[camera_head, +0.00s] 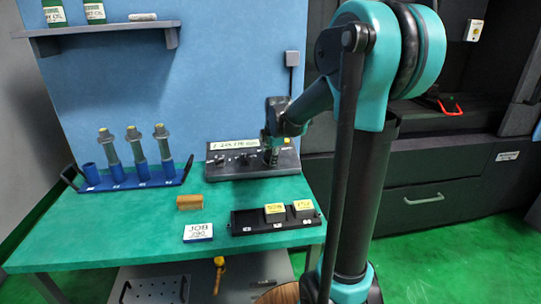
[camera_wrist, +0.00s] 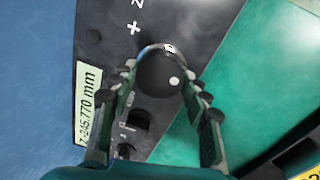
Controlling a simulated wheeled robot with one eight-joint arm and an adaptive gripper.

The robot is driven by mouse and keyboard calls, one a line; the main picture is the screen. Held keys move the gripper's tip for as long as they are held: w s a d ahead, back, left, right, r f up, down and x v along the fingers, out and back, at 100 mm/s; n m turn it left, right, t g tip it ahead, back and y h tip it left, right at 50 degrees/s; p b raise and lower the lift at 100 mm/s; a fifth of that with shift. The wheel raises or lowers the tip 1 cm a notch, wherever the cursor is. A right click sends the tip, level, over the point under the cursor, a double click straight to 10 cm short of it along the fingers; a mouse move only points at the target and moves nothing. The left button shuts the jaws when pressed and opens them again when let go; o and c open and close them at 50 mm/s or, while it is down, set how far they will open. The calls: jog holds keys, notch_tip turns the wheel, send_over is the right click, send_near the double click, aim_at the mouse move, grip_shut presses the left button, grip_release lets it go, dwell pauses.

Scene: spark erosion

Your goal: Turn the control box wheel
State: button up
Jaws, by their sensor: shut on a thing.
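The dark control box (camera_head: 225,172) stands at the back of the green table and fills much of the wrist view (camera_wrist: 108,25). Its wheel, a round black knob with a light rim and a white dot (camera_wrist: 158,75), shows in the wrist view. My gripper (camera_wrist: 162,80) has one finger on each side of the wheel and is shut on it. In the head view my gripper (camera_head: 271,152) points down at the right end of the box and hides the wheel. The box's readout strip (camera_wrist: 88,105) reads about 245.770 mm.
Smaller knobs (camera_wrist: 138,119) sit beside the wheel. On the table (camera_head: 110,228) are a blue rack (camera_head: 115,184) with upright tool holders, a brown block (camera_head: 190,202), a JOB card (camera_head: 198,232) and a black tray (camera_head: 245,226) with yellow-labelled blocks. A wall shelf (camera_head: 97,29) hangs above left.

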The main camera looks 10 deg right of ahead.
jog(key=o, duration=1.2)
jog(key=shift+c, duration=0.2)
jog(key=v, duration=1.2)
